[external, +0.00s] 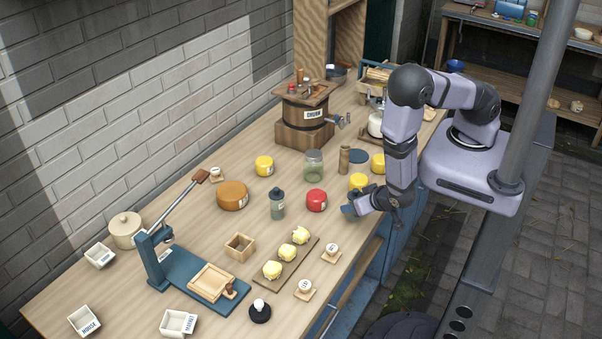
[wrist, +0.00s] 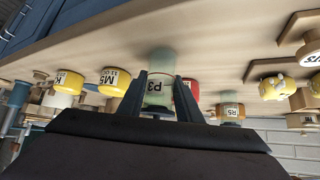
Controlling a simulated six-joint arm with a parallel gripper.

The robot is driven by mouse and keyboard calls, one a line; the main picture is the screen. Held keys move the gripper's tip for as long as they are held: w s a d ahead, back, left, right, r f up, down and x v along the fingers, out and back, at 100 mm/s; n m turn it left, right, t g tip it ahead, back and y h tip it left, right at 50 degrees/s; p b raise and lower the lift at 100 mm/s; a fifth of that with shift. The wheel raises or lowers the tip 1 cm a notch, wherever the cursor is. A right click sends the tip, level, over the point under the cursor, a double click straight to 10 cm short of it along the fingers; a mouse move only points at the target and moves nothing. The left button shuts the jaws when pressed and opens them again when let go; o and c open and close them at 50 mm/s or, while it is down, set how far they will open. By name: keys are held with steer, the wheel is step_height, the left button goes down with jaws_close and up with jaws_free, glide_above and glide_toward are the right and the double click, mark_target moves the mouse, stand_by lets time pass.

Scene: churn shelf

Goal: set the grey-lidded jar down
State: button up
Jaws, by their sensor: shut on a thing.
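My gripper (external: 362,205) is low over the front edge of the table in the external view, its fingers pointing left. In the wrist view, which is upside down, my gripper (wrist: 160,98) has its two dark fingers on either side of a pale greenish jar labelled P3 (wrist: 158,88). The fingers are shut on this jar, and it looks about upright. In the external view the held jar is mostly hidden or blends with the blue-grey fingers. The lid is not clearly visible. I cannot tell whether the jar's base touches the table.
A red round (external: 316,200) and a grey jar with a dark lid (external: 277,205) stand left of my gripper. A yellow round (external: 358,182) is close behind it. A clear glass jar (external: 313,165) and a brown bottle (external: 344,159) stand farther back. Bare tabletop (external: 335,229) lies left of my gripper.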

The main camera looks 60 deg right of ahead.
mark_target(357, 196)
steer(key=shift+r+p, duration=0.6)
steer(key=shift+r, duration=0.2)
steer(key=shift+r+p, duration=0.85)
steer(key=s+a, duration=0.4)
steer(key=s, duration=0.4)
steer(key=s+a, duration=0.4)
steer(key=s, duration=0.4)
steer(key=shift+a+f, duration=0.15)
steer(key=shift+a, duration=0.15)
